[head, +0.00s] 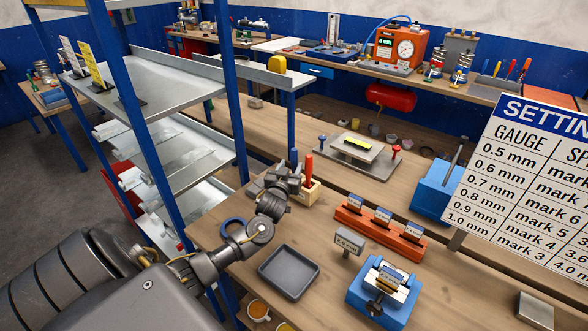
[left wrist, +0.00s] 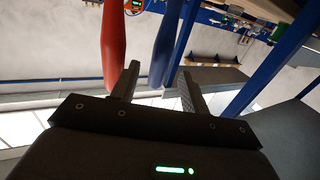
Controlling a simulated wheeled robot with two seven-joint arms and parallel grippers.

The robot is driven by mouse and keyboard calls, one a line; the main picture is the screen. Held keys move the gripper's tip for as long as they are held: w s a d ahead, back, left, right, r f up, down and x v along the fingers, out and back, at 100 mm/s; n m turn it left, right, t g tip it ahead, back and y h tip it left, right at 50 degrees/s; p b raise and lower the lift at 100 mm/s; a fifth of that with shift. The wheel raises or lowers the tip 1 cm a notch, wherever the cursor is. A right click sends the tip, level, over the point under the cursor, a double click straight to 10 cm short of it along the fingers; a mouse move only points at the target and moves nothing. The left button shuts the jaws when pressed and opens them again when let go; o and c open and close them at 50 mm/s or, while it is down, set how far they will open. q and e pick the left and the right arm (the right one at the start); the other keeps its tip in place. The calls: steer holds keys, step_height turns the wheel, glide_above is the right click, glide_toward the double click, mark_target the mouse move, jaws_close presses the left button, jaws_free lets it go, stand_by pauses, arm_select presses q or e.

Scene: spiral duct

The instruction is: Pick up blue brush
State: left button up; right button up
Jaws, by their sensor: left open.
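The blue brush (head: 294,157) stands upright, with only its blue handle top showing above my left gripper in the head view. A red-handled tool (head: 308,166) stands just right of it in a small wooden holder (head: 311,190). My left gripper (head: 287,180) is open at the holder and hides the brush's lower part. In the left wrist view the blue handle (left wrist: 163,48) shows between the two fingers (left wrist: 158,78), and the red handle (left wrist: 114,42) is outside, by the left finger. I cannot tell whether a finger touches either handle. My right gripper is out of view.
On the bench are a grey tray (head: 288,272), a blue fixture (head: 383,293), an orange gauge rack (head: 380,231) and a metal plate stand (head: 358,154). A setting sign (head: 530,180) stands at right.

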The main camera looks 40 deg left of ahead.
mark_target(293, 161)
arm_select(q)
steer(key=shift+w+a+r, duration=0.1)
steer(key=shift+w+r, duration=0.05)
steer(key=shift+w, duration=0.05)
steer(key=x, duration=0.1)
steer(key=p+x, duration=0.2)
steer(key=x, duration=0.1)
steer(key=shift+f, duration=0.3)
steer(key=shift+w+a, duration=0.15)
steer(key=shift+w, duration=0.2)
steer(key=shift+f, duration=0.1)
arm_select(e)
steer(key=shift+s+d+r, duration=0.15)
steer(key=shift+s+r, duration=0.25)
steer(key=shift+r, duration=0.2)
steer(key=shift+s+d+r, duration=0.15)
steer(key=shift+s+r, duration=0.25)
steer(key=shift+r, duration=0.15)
arm_select(q)
steer(key=shift+c, duration=0.6)
jaws_close()
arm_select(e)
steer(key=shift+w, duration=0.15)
